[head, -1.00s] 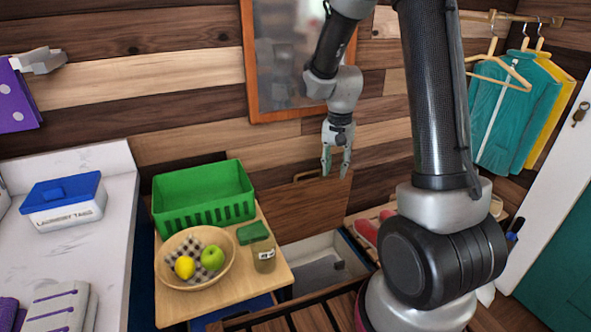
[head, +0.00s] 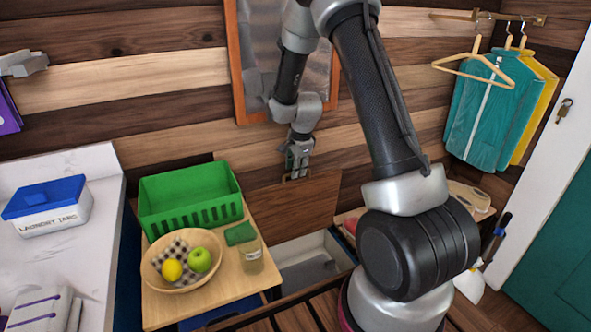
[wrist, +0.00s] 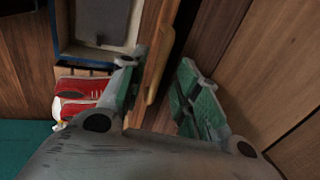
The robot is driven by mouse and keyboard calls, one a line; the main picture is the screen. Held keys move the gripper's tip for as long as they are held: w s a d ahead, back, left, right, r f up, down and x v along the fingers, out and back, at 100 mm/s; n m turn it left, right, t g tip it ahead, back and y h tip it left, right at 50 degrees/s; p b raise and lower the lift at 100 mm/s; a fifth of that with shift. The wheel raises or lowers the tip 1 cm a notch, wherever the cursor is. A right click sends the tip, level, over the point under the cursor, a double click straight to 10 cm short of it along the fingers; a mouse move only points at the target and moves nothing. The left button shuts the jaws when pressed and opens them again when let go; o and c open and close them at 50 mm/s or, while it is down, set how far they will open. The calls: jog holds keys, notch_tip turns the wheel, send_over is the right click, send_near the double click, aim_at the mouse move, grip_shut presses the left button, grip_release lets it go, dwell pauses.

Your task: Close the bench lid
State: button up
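The bench lid (head: 318,196) is a brown wooden panel. It stands raised against the plank wall, behind the open bench compartment (head: 318,262). A pale wooden handle (wrist: 160,66) is on its face near the upper edge. My gripper (head: 297,172) is at the lid's top edge by the handle. In the wrist view, my gripper (wrist: 160,92) is open, with one green-padded finger on each side of the lid's edge and handle. Gaps show between the pads and the lid; whether any part touches is unclear. My arm hides part of the bench in the head view.
A wooden side table (head: 205,300) left of the bench holds a green basket (head: 190,208), a fruit bowl (head: 160,279), a green cloth (head: 240,234) and a jar (head: 251,258). Red shoes (wrist: 78,95) lie beside the compartment. Clothes (head: 488,115) hang at right.

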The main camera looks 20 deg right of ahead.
jog(key=shift+w+f, duration=0.1)
jog(key=shift+f, duration=0.4)
grip_shut()
